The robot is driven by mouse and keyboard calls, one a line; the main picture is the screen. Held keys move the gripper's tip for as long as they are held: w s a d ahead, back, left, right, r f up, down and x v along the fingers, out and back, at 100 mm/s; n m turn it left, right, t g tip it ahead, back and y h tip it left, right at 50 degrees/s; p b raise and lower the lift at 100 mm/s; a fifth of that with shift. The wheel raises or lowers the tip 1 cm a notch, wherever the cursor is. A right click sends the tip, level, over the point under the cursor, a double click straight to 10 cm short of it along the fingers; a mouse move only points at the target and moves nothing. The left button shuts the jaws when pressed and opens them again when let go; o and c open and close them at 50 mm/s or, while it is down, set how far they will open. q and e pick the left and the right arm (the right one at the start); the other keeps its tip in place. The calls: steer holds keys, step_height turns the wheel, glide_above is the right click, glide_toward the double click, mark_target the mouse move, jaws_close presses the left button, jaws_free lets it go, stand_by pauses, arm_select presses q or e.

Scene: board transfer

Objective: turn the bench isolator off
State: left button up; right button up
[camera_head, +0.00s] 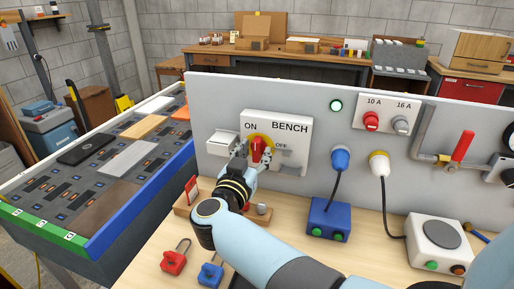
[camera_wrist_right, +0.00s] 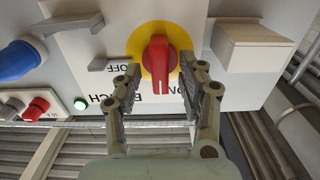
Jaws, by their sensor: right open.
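The bench isolator is a white box (camera_head: 298,128) on the grey panel, marked BENCH, with ON at the top and OFF to the right. Its red handle (camera_head: 257,148) sits on a yellow disc and stands upright, pointing towards ON. In the right wrist view, which is upside down, the handle (camera_wrist_right: 159,60) shows clearly. My right gripper (camera_head: 252,157) is open at the handle, and in its wrist view the fingertips (camera_wrist_right: 160,74) lie on either side of the handle's end, with gaps. The gripper hides the lower part of the disc in the head view. My left gripper is not in view.
A green lamp (camera_head: 336,106) glows on the panel. Blue (camera_head: 340,158) and yellow-white (camera_head: 379,163) plugs are to the right. A pale block (camera_head: 221,143) juts out left of the isolator. Red (camera_head: 174,261) and blue (camera_head: 211,272) padlocks lie on the bench.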

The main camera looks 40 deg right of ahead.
steer(key=shift+w+d, duration=0.25)
steer(key=shift+d, duration=0.2)
steer(key=shift+r, duration=0.1)
steer(key=c, duration=0.5)
jaws_close()
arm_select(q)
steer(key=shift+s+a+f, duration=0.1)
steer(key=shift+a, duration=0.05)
